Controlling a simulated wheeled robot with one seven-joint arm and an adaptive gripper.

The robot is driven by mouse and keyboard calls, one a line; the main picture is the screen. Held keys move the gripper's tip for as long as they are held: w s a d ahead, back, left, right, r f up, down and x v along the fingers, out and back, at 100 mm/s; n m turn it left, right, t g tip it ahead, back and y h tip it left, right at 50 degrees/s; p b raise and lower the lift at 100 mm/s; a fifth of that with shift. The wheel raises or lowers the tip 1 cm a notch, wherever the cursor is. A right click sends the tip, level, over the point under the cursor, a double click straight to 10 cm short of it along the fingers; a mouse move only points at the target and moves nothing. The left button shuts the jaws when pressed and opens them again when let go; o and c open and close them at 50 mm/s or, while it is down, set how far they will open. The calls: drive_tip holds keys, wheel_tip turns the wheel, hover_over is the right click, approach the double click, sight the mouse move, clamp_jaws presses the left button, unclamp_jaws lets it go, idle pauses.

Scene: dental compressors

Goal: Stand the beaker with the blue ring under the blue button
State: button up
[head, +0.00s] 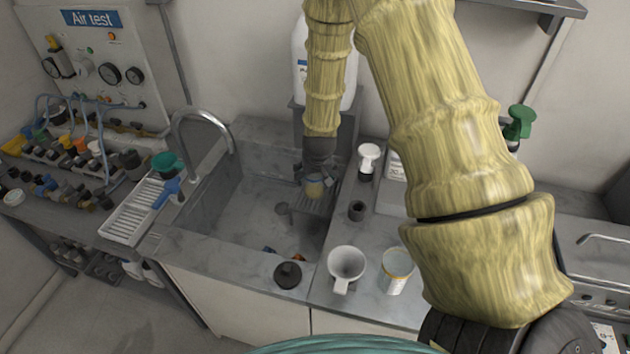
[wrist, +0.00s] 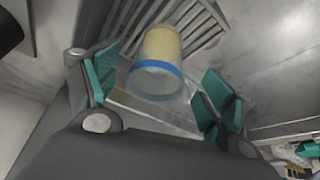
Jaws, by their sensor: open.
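The beaker with the blue ring (wrist: 160,62) stands on a slatted grate (wrist: 203,25) in the wrist view, with something pale yellow in it. It is between and just beyond the fingertips of my gripper (wrist: 158,92); the teal finger pads stand apart on either side, with no clear contact.
A large white bottle (head: 299,62) stands behind my arm. The sink (head: 262,215) and tap (head: 190,115) are to the left.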

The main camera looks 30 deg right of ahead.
drive_tip(key=b+v, duration=0.1)
drive_tip(key=v, duration=0.6)
idle(1.3)
